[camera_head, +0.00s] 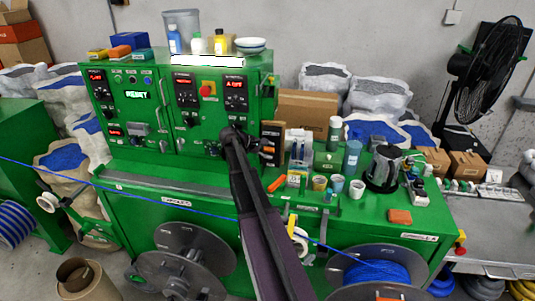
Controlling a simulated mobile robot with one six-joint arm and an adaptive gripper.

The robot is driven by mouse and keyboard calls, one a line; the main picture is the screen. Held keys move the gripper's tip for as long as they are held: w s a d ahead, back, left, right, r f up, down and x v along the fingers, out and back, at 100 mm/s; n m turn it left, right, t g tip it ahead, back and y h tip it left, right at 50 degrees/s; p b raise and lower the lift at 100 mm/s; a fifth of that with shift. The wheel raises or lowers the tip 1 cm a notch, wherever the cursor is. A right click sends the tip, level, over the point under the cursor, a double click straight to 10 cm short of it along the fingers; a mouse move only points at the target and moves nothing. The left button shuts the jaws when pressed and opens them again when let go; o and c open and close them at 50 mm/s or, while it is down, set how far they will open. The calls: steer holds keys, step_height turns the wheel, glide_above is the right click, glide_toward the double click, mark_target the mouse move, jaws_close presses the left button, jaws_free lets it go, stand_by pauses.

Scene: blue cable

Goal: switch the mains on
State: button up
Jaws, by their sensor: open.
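A green control cabinet (160,118) stands at the back of the green bench, with red and green lit displays, knobs and buttons on its front. A dark upright panel with an orange lever (268,149) is at the cabinet's right end; I cannot tell for sure that this is the mains switch, and its label is too small to read. My gripper (230,132) is in front of the cabinet's lower right part, left of the orange lever and apart from it in the picture. It looks empty; its fingers are small and dark. My arm hides part of the bench front.
A red button on yellow (208,88) is on the cabinet. Bottles, cups and a black pot (383,168) crowd the bench to the right. A blue cable (150,202) runs across the bench front, above the reels (185,262). A black fan (487,70) stands at right.

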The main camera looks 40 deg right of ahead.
steer(key=shift+f+b, duration=0.25)
steer(key=shift+b, duration=0.2)
steer(key=shift+s+a+f+m+t+h+b, duration=0.2)
steer(key=shift+f+m+t+h+b, duration=0.4)
steer(key=shift+b, duration=0.6)
steer(key=f+m+h+b, duration=0.1)
steer(key=m+h+b, duration=0.1)
steer(key=b, duration=0.3)
steer(key=f+m+h+b, duration=0.2)
steer(key=b, duration=0.3)
steer(key=f+m+h+b, duration=0.1)
steer(key=h+b, duration=0.2)
steer(key=b, duration=0.2)
steer(key=shift+w+d+f+m, duration=0.2)
steer(key=shift+w+d+m, duration=0.05)
steer(key=shift+m, duration=0.15)
steer(key=shift+a, duration=0.3)
steer(key=w+a+f+b, duration=0.1)
steer(key=a+f+b, duration=0.1)
steer(key=a, duration=1.1)
steer(key=s+a+f+y, duration=0.3)
steer(key=a+f+y, duration=0.1)
steer(key=f, duration=0.2)
steer(key=s+a+f+t+y+p, duration=0.1)
steer(key=s+a+f+y, duration=0.3)
steer(key=f, duration=0.1)
steer(key=shift+s+a+f+n+t, duration=0.15)
steer(key=shift+a+f+n+t, duration=0.15)
steer(key=shift+a+f, duration=0.1)
